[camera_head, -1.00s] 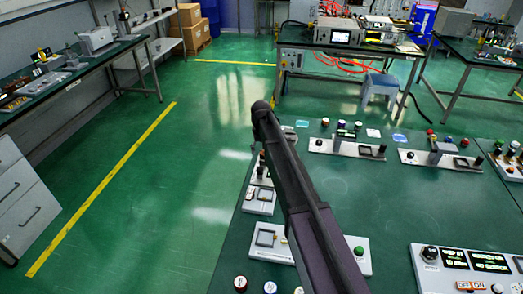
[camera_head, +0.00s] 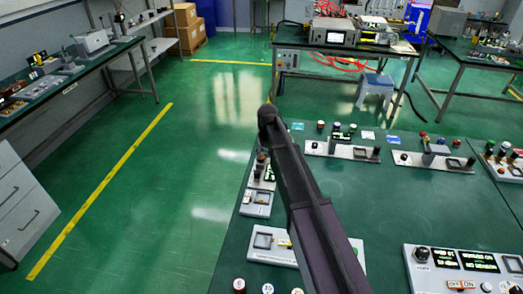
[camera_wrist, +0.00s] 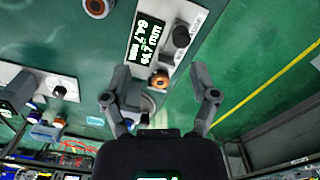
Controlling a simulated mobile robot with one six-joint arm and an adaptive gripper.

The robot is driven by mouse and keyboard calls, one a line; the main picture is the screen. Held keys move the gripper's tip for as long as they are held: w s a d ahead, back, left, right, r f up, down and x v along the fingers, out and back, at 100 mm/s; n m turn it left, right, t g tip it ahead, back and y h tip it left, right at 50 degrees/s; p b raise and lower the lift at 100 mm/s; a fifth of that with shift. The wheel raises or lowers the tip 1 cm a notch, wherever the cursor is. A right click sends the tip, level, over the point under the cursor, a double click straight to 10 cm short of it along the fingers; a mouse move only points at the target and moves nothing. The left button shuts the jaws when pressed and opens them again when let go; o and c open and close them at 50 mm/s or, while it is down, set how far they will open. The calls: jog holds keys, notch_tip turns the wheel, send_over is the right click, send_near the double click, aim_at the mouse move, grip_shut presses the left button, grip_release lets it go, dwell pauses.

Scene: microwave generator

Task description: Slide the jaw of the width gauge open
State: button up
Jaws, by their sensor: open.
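In the wrist view, a pale panel (camera_wrist: 168,12) carries a lit display (camera_wrist: 147,40) reading about 64.7 mm, a black knob (camera_wrist: 181,37) and an orange-ringed post (camera_wrist: 160,79). It seems to be the width gauge, but its jaw is hard to make out. My gripper (camera_wrist: 160,73) is open, its two fingers spread to either side of the post and the panel's near end. I see nothing held, and contact cannot be told. In the head view, a display panel (camera_head: 264,177) at the bench's left edge is partly behind my arm, which hides my gripper.
The green bench (camera_head: 400,210) carries several other panels, including one at the back (camera_head: 342,150) and a large one with displays at the front right (camera_head: 465,262). Floor with a yellow line (camera_head: 100,190) lies clear to the left. Another orange ring (camera_wrist: 98,7) shows in the wrist view.

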jog(key=s+d+f+b, duration=0.1)
jog(key=s+d, duration=0.3)
jog(key=s, duration=0.3)
jog(key=s+d+f+m+b, duration=0.1)
jog(key=s+d+f, duration=0.1)
jog(key=s+d, duration=0.2)
jog(key=s+d+f+m+b, duration=0.1)
jog(key=s+d, duration=0.3)
jog(key=s, duration=0.6)
jog(key=shift+s+f+b, duration=0.2)
jog(key=shift+s+b, duration=0.05)
jog(key=shift+b, duration=0.3)
jog(key=s, duration=0.1)
jog(key=s+d, duration=0.1)
jog(key=s, duration=0.2)
jog(key=shift+s+d, duration=0.2)
jog(key=shift+d, duration=0.15)
